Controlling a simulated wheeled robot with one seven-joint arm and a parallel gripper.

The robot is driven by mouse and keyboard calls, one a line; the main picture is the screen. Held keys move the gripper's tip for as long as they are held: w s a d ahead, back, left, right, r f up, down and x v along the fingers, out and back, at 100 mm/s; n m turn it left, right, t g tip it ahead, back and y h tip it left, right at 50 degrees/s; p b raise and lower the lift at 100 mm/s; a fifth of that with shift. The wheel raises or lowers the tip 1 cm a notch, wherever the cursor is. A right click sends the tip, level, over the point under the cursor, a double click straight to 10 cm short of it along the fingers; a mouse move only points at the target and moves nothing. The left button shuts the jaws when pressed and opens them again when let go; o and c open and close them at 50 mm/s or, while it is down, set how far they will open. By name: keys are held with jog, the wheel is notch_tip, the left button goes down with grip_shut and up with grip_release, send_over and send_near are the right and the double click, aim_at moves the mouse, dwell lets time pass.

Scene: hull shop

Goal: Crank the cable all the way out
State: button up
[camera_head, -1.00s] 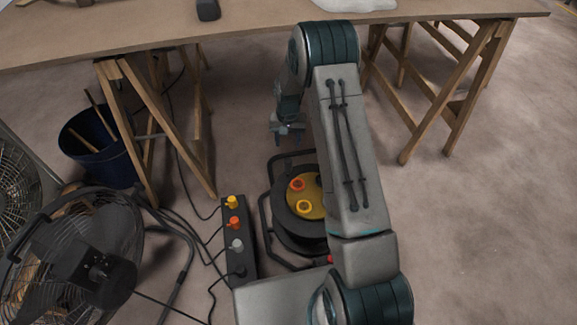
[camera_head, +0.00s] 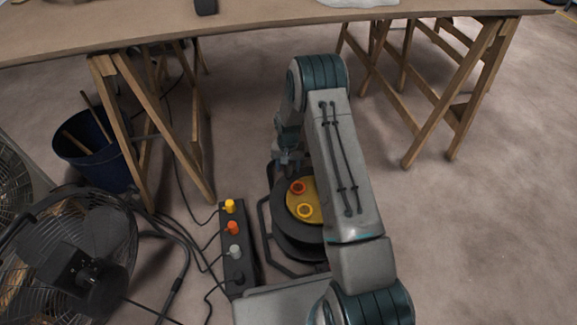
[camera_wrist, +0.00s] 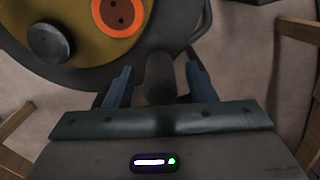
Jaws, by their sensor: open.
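The cable reel (camera_head: 299,240) stands on the floor, a dark drum in a black tube frame. Its yellow face (camera_head: 310,187) carries an orange-ringed socket (camera_head: 298,187) and a yellow-ringed one (camera_head: 305,210). My arm hides its right side. In the wrist view, the yellow face (camera_wrist: 75,15), the orange socket (camera_wrist: 118,12) and a black knob (camera_wrist: 50,43) show close up. My gripper (camera_head: 290,160) is at the reel's far edge. In the wrist view my gripper (camera_wrist: 159,70) is open, its fingers either side of a dark upright grip (camera_wrist: 160,80), apparently the crank handle, with gaps showing.
A power strip (camera_head: 237,250) with coloured plugs and cables lies left of the reel. A black fan (camera_head: 75,250) and a blue bucket (camera_head: 95,150) stand further left. A trestle table (camera_head: 250,25) spans the back. The floor at right is clear.

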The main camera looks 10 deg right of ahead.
grip_shut()
jog(key=shift+a, duration=0.15)
